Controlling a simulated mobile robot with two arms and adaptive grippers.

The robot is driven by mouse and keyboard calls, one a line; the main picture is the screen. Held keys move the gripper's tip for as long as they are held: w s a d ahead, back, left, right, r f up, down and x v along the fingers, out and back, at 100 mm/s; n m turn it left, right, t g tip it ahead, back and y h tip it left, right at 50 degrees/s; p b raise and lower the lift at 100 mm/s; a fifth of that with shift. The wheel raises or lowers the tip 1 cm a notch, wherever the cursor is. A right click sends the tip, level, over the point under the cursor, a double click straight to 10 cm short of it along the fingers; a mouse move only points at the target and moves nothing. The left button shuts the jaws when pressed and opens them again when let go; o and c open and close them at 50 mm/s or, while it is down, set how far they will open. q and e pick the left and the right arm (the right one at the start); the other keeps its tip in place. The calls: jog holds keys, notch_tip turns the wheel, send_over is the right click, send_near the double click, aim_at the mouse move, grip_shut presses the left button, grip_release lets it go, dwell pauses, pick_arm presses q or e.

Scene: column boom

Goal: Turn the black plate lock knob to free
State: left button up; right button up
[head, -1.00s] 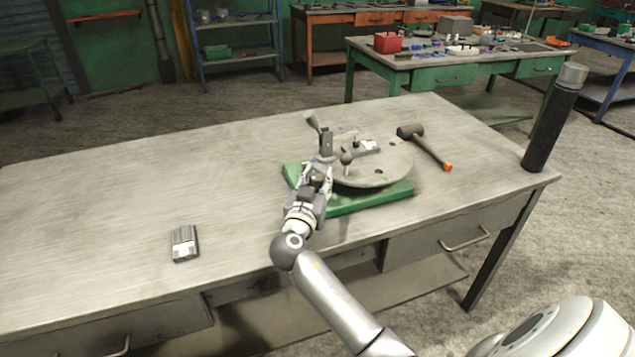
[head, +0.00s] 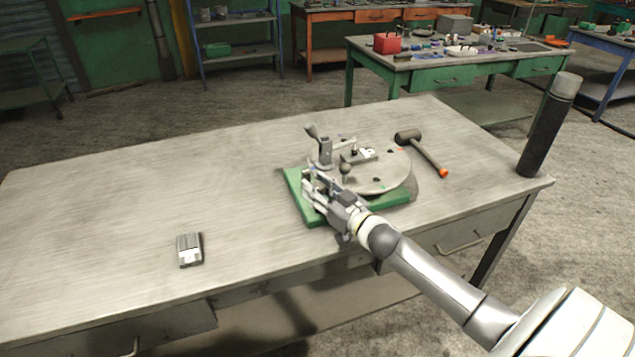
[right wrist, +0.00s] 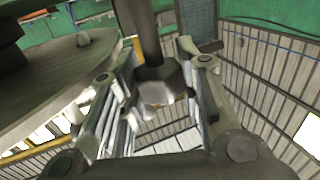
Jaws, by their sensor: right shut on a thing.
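My right gripper (head: 309,179) is at the left edge of a round grey plate (head: 385,178) on a green base (head: 294,190). In the right wrist view its two fingers stand on either side of a dark round knob (right wrist: 158,84) with a stem rising above it, and they are shut on it. The gripper hides this knob in the head view. Which way the knob is turned cannot be read. A small ball-topped post (head: 346,168) stands on the plate, apart from the fingers. My left gripper is not in view.
A clamp with a raised lever (head: 325,150) stands just behind the gripper. A mallet (head: 425,152) lies right of the plate, and a dark cylinder (head: 546,130) stands at the table's right corner. A small grey block (head: 190,249) lies left.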

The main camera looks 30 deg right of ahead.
jog(key=shift+d+n+g+y+b, duration=0.15)
jog(key=shift+n+g+y, duration=0.2)
jog(key=shift+n+y, duration=0.7)
jog(key=shift+a+n+g+y+b, duration=0.15)
jog(key=shift+n+g+y, duration=0.3)
jog(key=shift+y, duration=1)
jog(key=shift+n+y, duration=0.4)
jog(key=o, duration=1)
jog(key=shift+a, duration=0.1)
jog(key=shift+r, duration=0.1)
jog(key=shift+d, duration=0.2)
